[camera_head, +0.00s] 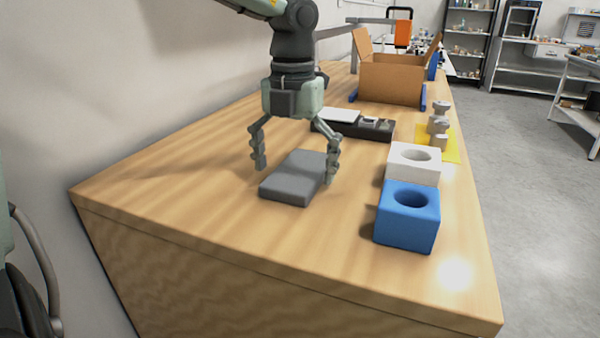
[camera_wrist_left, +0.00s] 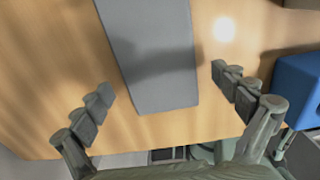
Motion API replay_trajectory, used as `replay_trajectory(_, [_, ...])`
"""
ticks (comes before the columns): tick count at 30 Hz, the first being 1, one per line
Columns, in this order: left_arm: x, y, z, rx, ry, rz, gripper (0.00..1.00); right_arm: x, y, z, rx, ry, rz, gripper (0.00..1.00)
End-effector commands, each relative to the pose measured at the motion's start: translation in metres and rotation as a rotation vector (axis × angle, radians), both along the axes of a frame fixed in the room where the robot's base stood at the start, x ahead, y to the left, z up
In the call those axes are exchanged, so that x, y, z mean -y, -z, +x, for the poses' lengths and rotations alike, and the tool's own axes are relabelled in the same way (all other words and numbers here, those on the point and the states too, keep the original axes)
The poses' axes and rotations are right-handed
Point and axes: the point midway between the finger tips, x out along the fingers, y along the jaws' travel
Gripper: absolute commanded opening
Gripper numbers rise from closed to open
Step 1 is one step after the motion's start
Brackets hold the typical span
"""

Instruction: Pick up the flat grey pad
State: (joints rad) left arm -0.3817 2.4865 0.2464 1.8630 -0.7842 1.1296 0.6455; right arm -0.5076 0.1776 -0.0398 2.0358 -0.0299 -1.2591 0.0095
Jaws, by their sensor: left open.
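The flat grey pad (camera_head: 297,178) lies flat on the wooden table in the head view. My left gripper (camera_head: 296,170) is open above it, with one finger to the left of the pad and the other by its right side. In the left wrist view the pad (camera_wrist_left: 155,60) runs from the top edge down between the two spread fingers of the left gripper (camera_wrist_left: 166,88). Table surface shows between the pad and each finger there. The gripper's shadow falls across the pad. My right gripper is in neither view.
A blue block with a round hole (camera_head: 408,217) and a white one (camera_head: 413,163) stand to the right of the pad. A dark scale-like tray (camera_head: 350,129) lies behind it. Metal weights (camera_head: 438,122) and an open cardboard box (camera_head: 392,82) are farther back. The table (camera_head: 200,190) is clear left.

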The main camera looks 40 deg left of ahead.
Motion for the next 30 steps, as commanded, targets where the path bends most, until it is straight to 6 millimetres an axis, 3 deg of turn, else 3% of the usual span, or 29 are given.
replay_trajectory(5, [0.000,0.000,0.000,0.000,0.000,0.000,0.97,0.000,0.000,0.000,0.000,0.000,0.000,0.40])
replay_trajectory(15, [0.000,0.000,0.000,0.000,0.000,0.000,0.60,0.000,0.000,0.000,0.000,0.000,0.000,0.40])
replay_trajectory(24, [0.000,-0.002,0.000,0.000,0.000,0.000,0.60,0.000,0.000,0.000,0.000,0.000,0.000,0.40])
replay_trajectory(30, [0.000,-0.031,0.001,0.005,-0.001,0.000,0.60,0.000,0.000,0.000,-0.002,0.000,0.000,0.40])
